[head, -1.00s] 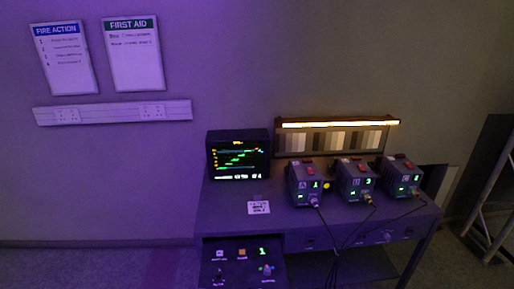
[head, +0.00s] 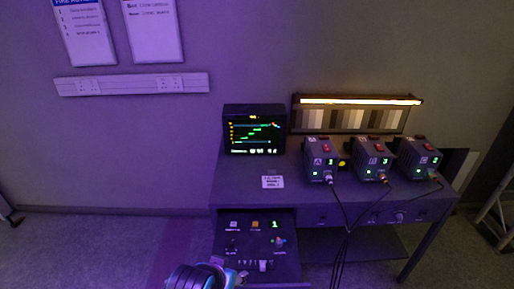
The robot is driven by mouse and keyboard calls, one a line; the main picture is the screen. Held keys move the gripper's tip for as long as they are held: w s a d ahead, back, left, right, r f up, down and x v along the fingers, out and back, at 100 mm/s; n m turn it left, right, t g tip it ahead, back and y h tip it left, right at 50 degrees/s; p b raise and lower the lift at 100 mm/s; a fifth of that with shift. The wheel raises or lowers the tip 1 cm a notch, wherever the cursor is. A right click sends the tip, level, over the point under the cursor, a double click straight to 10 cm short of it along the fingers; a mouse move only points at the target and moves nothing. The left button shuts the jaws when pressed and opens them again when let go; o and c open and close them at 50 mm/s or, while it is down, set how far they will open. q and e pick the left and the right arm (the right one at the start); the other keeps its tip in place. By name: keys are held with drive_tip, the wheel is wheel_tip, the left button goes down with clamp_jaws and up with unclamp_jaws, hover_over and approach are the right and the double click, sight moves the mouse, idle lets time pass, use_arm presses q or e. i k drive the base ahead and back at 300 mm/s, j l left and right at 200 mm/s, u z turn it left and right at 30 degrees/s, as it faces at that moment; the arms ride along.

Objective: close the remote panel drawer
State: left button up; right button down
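The remote panel drawer (head: 258,243) is pulled out from the left front of the desk (head: 235,186). Its top face carries small buttons, a lit green "1", a knob and a row of sliders. One of my grippers or wrists (head: 205,277) shows at the bottom edge, just in front of the drawer's lower left corner. Only its upper part is in view and its fingers cannot be made out, nor can I tell which arm it belongs to. No other gripper shows.
A monitor (head: 254,131) and three power boxes (head: 321,159) stand on the desk. Cables (head: 344,229) hang from the boxes over the front edge, right of the drawer. A truss (head: 495,217) stands at far right. The floor (head: 85,253) at left is clear.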

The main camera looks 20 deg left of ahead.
sight(253, 245)
drive_tip(key=k+j+z, duration=0.2)
drive_tip(key=k+j, duration=0.2)
drive_tip(key=k+j+z, duration=0.2)
drive_tip(key=k, duration=0.3)
drive_tip(key=k+j+z, duration=0.2)
drive_tip(key=k+j, duration=0.15)
drive_tip(key=k, duration=0.15)
